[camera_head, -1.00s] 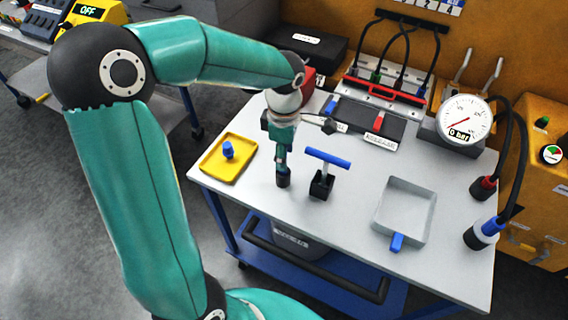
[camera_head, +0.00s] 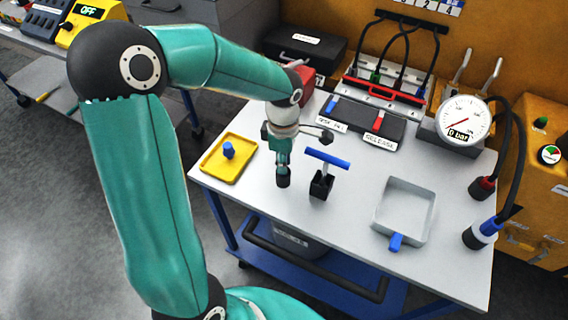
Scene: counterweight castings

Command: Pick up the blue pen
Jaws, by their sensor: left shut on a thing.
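My left gripper (camera_head: 283,169) points down over the left middle of the table, between the yellow tray and the blue T-handle. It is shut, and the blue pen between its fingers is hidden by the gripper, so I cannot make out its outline. A small dark cup-like thing (camera_head: 283,181) shows right at the fingertips; I cannot tell whether the fingers touch it. My right gripper is not in view.
A yellow tray (camera_head: 211,170) with a blue knob (camera_head: 228,149) is to the left. A blue T-handle (camera_head: 328,158) stands in a black block (camera_head: 321,185) close to the right. A grey tray (camera_head: 431,217) and a gauge (camera_head: 466,121) are farther right. The front table area is clear.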

